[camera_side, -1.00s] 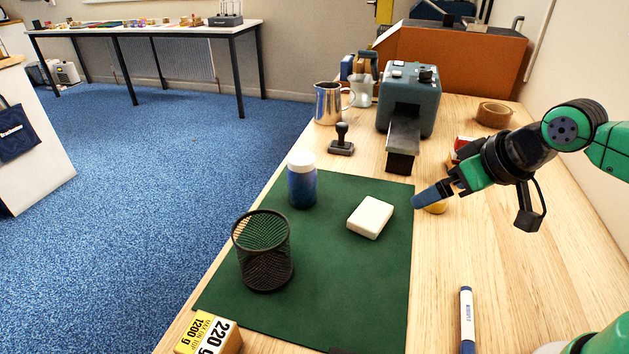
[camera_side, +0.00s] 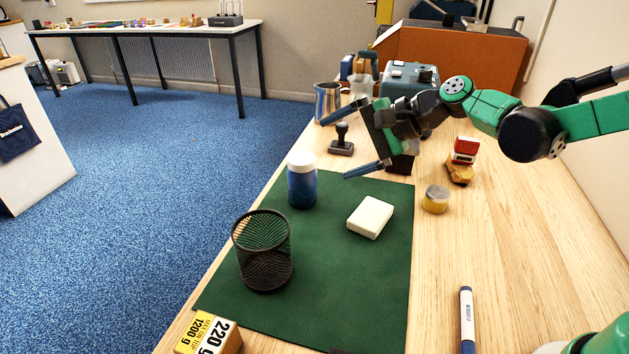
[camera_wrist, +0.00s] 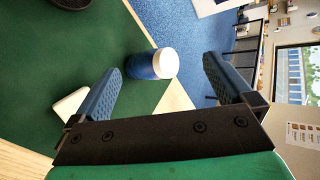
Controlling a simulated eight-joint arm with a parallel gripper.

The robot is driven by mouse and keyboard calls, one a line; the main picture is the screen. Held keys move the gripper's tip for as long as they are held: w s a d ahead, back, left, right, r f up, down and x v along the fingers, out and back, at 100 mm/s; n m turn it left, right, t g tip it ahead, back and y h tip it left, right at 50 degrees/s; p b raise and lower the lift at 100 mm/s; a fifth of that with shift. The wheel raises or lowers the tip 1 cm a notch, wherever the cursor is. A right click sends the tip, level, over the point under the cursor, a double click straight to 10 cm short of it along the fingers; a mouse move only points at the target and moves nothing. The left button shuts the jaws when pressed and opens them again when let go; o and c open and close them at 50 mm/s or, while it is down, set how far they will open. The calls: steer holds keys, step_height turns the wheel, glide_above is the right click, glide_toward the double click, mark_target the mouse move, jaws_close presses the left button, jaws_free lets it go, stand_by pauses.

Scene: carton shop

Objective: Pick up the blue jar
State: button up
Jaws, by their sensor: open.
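The blue jar (camera_side: 302,188) with a white lid stands upright on the green mat (camera_side: 335,283), near its far left edge. It also shows in the wrist view (camera_wrist: 142,66), between and beyond my two fingers. My gripper (camera_side: 346,148) is open and empty. It is to the right of the jar and apart from it, with its fingers pointing towards the jar's side. In the wrist view my gripper (camera_wrist: 160,88) has its fingers spread wide on either side of the jar.
A white block (camera_side: 370,217) lies right of the jar, and a black mesh cup (camera_side: 263,252) stands in front of it. A black stamp (camera_side: 341,141) and a metal jug (camera_side: 326,103) stand behind. A small yellow jar (camera_side: 436,199) is on the bare wood.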

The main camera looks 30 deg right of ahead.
mark_target(302, 179)
steer(key=shift+w+a+f+m+t+y, duration=0.1)
steer(key=shift+w+f+m+t+y, duration=0.5)
steer(key=shift+w+f+m+y, duration=1.1)
steer(key=shift+w+f+m+t+y, duration=0.3)
steer(key=shift+w+f+m+t, duration=0.55)
steer(key=shift+m, duration=1.8)
steer(key=shift+w+a+f+m+t+y, duration=0.1)
steer(key=shift+w+f+m+t+y, duration=0.25)
steer(key=shift+w+f+m+y, duration=1.1)
steer(key=shift+m+h, duration=0.45)
steer(key=shift+m, duration=0.25)
step_height(302, 179, down, 4)
steer(key=shift+x, duration=1.15)
steer(key=shift+w+a, duration=0.25)
steer(key=shift+w, duration=0.05)
steer(key=shift+c, duration=0.2)
